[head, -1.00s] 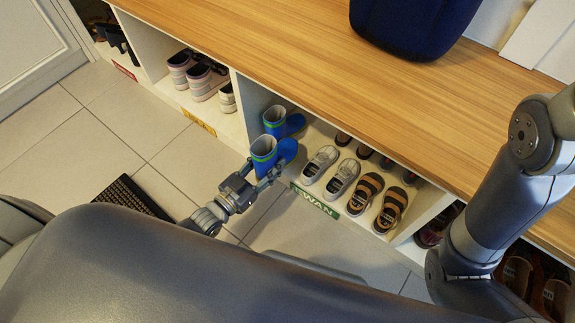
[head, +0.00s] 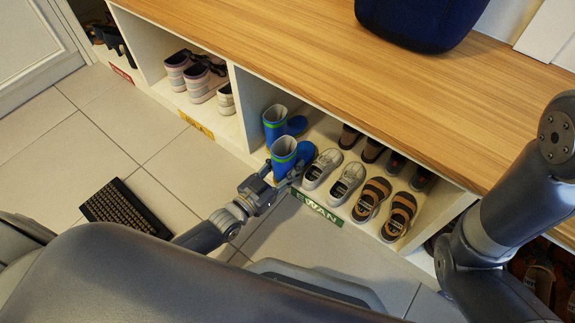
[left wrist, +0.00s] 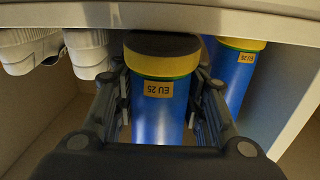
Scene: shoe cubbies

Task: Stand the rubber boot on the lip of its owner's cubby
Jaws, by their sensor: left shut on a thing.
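My left gripper (head: 283,174) is shut on a blue rubber boot (head: 284,158) with a green rim. The boot is upright, at the front edge of the cubby with the green EWAN label (head: 318,208), towards its left end. Whether its sole touches the lip is hidden. In the left wrist view the fingers (left wrist: 163,105) flank the held boot (left wrist: 160,118), whose heel bears an upside-down EU 25 tag and a yellow sole band. A matching second boot (head: 274,122) stands farther inside the same cubby; it also shows in the left wrist view (left wrist: 233,80).
Grey-white sneakers (head: 335,176) and brown striped sandals (head: 385,206) stand right of the boot, with darker shoes behind. A divider (head: 241,108) is close on the left. The wooden bench top (head: 330,75) overhangs the cubbies. A dark grate (head: 125,206) lies on the floor.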

